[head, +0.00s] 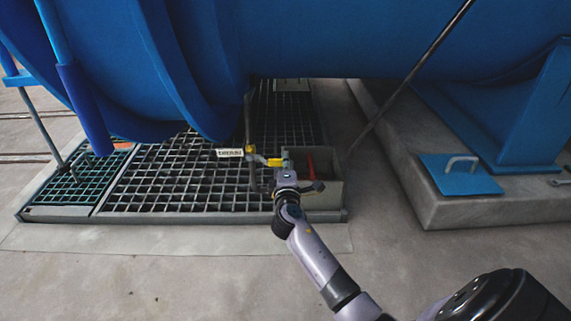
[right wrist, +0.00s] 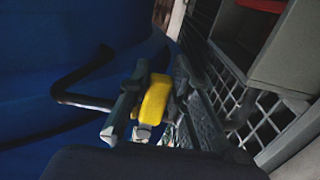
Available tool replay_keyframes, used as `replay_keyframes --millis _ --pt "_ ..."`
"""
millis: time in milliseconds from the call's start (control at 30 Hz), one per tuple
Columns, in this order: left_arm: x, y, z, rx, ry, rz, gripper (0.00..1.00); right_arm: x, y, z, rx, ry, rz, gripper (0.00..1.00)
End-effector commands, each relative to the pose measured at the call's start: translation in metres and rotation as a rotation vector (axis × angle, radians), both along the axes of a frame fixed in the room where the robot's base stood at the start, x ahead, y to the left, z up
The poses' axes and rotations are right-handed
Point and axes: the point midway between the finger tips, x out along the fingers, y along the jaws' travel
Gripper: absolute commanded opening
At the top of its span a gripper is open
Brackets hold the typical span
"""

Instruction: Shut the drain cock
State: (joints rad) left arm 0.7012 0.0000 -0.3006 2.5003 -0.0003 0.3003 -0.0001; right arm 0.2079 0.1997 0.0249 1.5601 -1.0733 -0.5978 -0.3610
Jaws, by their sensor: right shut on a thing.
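The drain cock (head: 251,153) sits on a thin vertical pipe under the blue vessel, above the floor grating. Its yellow lever (head: 268,161) points to the right in the head view, sideways from the pipe. My right gripper (head: 285,162) is at the lever's outer end and shut on it. In the right wrist view the yellow lever (right wrist: 155,99) lies between the two fingers of my right gripper (right wrist: 154,90). A white label with dark lettering (head: 230,153) is just left of the cock. The cock's body is mostly hidden in the wrist view. My left gripper is not in view.
A grey open box (head: 325,193) with a red thing inside stands right beside my right gripper. The blue vessel (head: 330,38) hangs low overhead. Grating (head: 170,180) covers the pit. A dark slanting rod (head: 405,82) and a concrete plinth (head: 430,200) are to the right.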

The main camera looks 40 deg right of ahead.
Motion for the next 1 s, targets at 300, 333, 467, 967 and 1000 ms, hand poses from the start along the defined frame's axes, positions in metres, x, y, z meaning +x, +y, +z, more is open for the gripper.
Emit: replay_keyframes --millis 300,333,467,967,1000 --pt "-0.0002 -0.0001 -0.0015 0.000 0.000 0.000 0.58 -0.0003 0.0007 -0.0034 0.018 -0.006 0.000 0.00" --pt "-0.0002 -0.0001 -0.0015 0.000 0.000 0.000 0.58 -0.0003 0.0007 -0.0035 0.018 -0.006 0.000 0.00" --pt "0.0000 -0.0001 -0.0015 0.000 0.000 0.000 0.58 -0.0003 0.0007 -0.0038 0.018 -0.005 0.000 0.00" --pt "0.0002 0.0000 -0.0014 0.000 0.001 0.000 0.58 0.0000 0.0002 -0.0020 0.013 -0.006 0.000 0.40" --pt "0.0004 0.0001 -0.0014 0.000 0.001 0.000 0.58 0.0000 0.0002 -0.0018 0.013 -0.006 0.000 0.40"
